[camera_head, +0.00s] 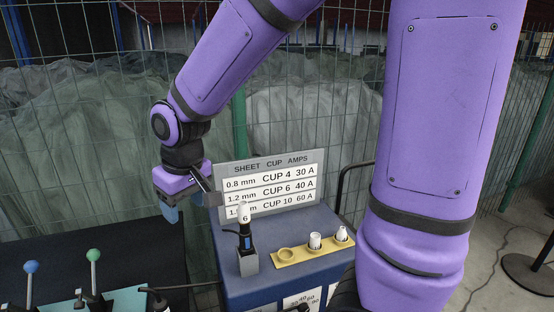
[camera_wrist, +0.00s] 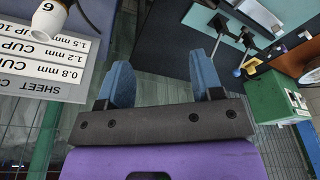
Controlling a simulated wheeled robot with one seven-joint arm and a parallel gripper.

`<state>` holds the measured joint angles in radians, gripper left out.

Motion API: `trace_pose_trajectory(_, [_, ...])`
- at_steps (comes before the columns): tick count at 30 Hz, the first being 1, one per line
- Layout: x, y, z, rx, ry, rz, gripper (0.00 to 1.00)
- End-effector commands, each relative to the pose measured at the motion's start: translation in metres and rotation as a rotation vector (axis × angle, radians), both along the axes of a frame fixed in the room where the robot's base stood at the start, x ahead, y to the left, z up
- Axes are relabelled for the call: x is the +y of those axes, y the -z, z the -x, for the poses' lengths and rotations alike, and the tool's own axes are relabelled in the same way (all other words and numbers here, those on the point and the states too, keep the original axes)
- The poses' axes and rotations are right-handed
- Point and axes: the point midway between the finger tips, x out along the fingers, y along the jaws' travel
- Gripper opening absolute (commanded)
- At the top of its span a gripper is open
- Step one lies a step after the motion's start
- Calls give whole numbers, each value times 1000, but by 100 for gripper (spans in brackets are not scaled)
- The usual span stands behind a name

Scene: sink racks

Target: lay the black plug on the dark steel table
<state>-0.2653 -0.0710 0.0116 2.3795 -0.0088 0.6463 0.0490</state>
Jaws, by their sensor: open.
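My gripper (camera_head: 180,208) hangs in the air, left of the amps sign. Its two blue fingers (camera_wrist: 168,82) are apart with nothing between them in the wrist view. The dark steel table (camera_head: 50,262) is at the lower left of the head view, below and left of my gripper. A small black piece on a dark cable (camera_head: 155,297) shows at the front edge there; it may be the black plug, but I cannot tell surely. A torch with a black body (camera_head: 245,238) and a white cup marked 6 (camera_head: 243,214) stands upright in a grey holder.
The blue box (camera_head: 230,292) carries the sign (camera_head: 268,184) and a yellow tray (camera_head: 290,258) with two white cups and an empty ring. Blue (camera_head: 31,267) and green (camera_head: 93,255) knobbed levers stand on the left. A wire fence (camera_head: 300,60) runs behind.

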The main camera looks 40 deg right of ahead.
Motion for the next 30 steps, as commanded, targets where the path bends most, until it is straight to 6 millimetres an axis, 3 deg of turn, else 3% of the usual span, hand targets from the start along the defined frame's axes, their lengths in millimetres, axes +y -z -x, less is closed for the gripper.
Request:
trace_pose_trajectory(1, [-11, -16, 9, -27, 20, -6, 60])
trace_pose_trajectory(6, [-41, -56, 41, -92, 77, -19, 60])
trace_pose_trajectory(15, [-82, -104, 111, -203, 173, -32, 60])
trace_pose_trajectory(22, [-98, -117, 152, -260, 224, -33, 60])
trace_pose_trajectory(30, [-101, -120, 163, -273, 235, -34, 60])
